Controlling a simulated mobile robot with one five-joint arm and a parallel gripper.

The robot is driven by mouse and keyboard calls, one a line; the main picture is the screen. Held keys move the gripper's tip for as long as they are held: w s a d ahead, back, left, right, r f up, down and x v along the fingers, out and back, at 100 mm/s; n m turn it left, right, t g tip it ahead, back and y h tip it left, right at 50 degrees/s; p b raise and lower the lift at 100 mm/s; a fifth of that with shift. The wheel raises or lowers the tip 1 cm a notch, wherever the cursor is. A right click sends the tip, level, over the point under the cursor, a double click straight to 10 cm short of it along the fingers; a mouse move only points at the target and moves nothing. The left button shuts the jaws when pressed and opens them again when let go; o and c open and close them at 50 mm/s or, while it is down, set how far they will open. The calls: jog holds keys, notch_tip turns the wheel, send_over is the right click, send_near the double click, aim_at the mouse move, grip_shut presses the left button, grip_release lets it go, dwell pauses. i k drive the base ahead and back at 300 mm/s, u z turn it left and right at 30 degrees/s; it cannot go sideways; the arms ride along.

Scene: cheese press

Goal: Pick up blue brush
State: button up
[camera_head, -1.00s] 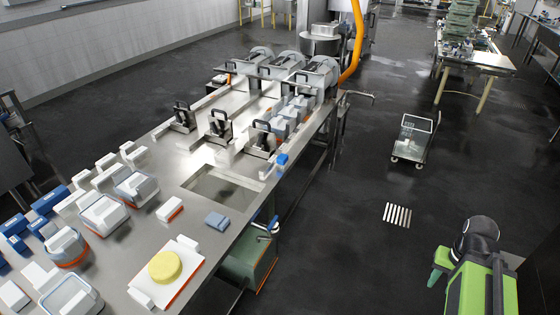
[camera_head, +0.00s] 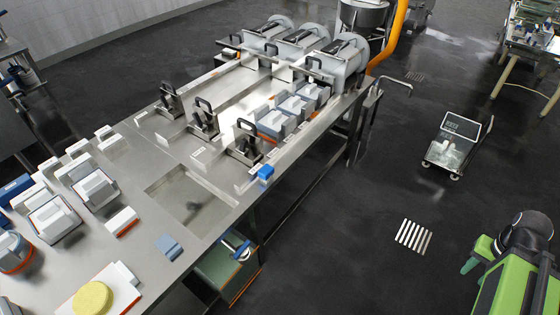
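A small bright blue item (camera_head: 265,172) sits at the right edge of the steel table (camera_head: 215,165), just in front of a black-handled press part. It may be the blue brush, but it is too small to tell. A grey-blue block (camera_head: 169,247) lies near the table's right edge, in front of the sunken basin; bristles cannot be made out. Another blue-topped item (camera_head: 237,250) shows at the green-sided bin below the table edge. My gripper is not in view. A green and black arm part, probably mine, shows at the lower right, apart from the table.
A yellow cheese round (camera_head: 91,297) rests on a white board at the table's front. White molds (camera_head: 95,187) crowd the left side. A wheeled cart (camera_head: 455,145) stands on the floor to the right.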

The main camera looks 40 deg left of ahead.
aim_at(267, 173)
jog(key=u, duration=3.05)
jog(key=i, duration=1)
jog(key=u, duration=0.15)
